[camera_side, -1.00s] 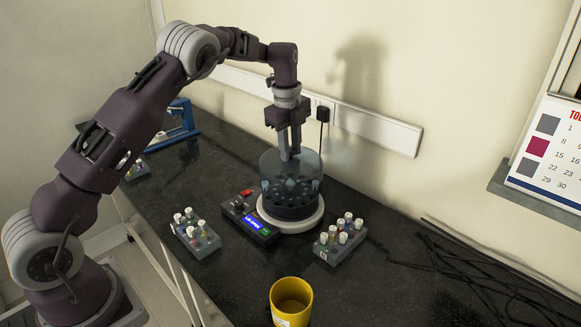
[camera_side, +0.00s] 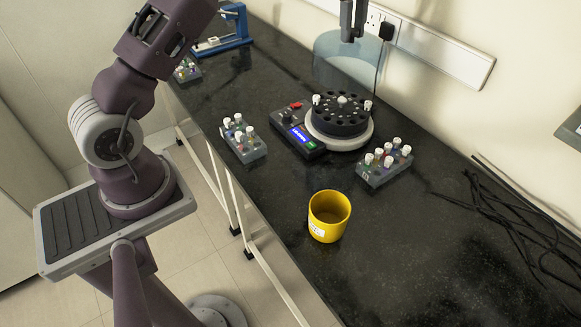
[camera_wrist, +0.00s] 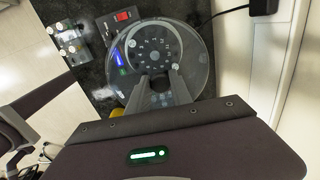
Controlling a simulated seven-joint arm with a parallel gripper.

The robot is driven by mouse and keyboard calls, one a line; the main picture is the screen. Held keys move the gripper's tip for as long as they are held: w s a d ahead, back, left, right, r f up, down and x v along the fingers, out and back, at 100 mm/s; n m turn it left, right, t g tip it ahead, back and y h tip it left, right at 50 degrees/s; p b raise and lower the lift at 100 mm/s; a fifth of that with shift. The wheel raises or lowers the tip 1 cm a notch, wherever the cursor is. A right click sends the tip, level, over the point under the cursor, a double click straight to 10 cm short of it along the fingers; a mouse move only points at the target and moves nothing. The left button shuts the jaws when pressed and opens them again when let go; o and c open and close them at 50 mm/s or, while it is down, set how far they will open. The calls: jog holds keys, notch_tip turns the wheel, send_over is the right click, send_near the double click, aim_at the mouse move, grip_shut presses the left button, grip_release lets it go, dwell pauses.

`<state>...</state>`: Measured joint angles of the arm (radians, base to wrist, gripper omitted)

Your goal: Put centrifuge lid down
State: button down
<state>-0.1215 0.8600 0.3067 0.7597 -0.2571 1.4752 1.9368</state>
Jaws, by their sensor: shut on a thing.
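The centrifuge lid (camera_side: 343,62) is a clear, bluish round cover. My gripper (camera_side: 351,36) is shut on its top and holds it in the air, above and behind the centrifuge in the side view. The centrifuge has a dark round rotor (camera_side: 342,122) on a white ring base (camera_side: 368,142), with its top uncovered. White-capped tubes stand at the rotor's left and right edges. In the wrist view the lid (camera_wrist: 199,62) spreads below my gripper (camera_wrist: 160,82), and the rotor shows through it.
A control box (camera_side: 306,142) with a lit display adjoins the centrifuge. Tube racks stand left (camera_side: 245,146) and right (camera_side: 384,168) of it. A yellow cup (camera_side: 329,222) stands in front. Black cables (camera_side: 510,225) lie at right. The counter between cup and cables is clear.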

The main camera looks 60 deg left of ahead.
aim_at(337, 48)
jog(key=shift+n, duration=0.3)
jog(key=s, duration=0.1)
jog(key=s+r, duration=0.1)
jog(key=s, duration=0.3)
jog(key=shift+s+d+r, duration=0.1)
jog(key=shift+d+r, duration=0.2)
jog(key=s+d+f+m, duration=0.1)
jog(key=s+d, duration=0.3)
jog(key=s, duration=0.6)
jog(key=s+d+f+m, duration=0.1)
jog(key=s+d, duration=0.3)
jog(key=s, duration=0.5)
notch_tip(337, 48, down, 18)
jog(key=shift+f, duration=0.25)
jog(key=shift+f, duration=0.15)
jog(key=c, duration=1.1)
grip_release()
jog(key=shift+c, duration=0.2)
